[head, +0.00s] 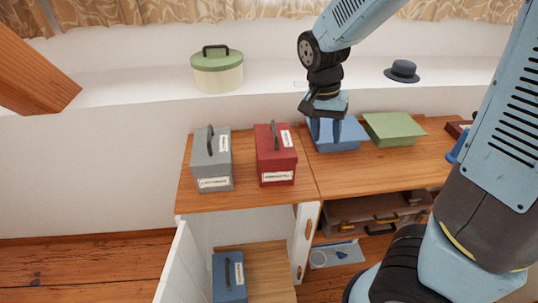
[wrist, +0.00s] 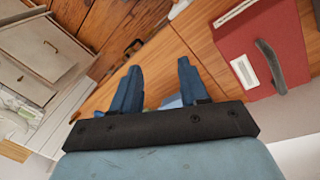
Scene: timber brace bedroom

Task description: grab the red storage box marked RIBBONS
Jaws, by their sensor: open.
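A red storage box (head: 268,160) with a dark handle on its lid stands on the wooden cabinet top, right of a grey box. It has white labels on its lid and front; their lettering is too small to read. My gripper (head: 326,132) is open and empty, right of the red box and in front of a blue box. In the wrist view my gripper's two fingers (wrist: 159,88) are spread apart, and the red box (wrist: 235,42) with its handle and label is at the upper right, apart from them.
The grey box (head: 211,172) stands left of the red one. The blue box (head: 346,136) and a green box (head: 393,128) are to the right. A round green-lidded box (head: 218,78) and a dark hat (head: 402,71) sit on the ledge behind. Another blue box (head: 229,280) is below.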

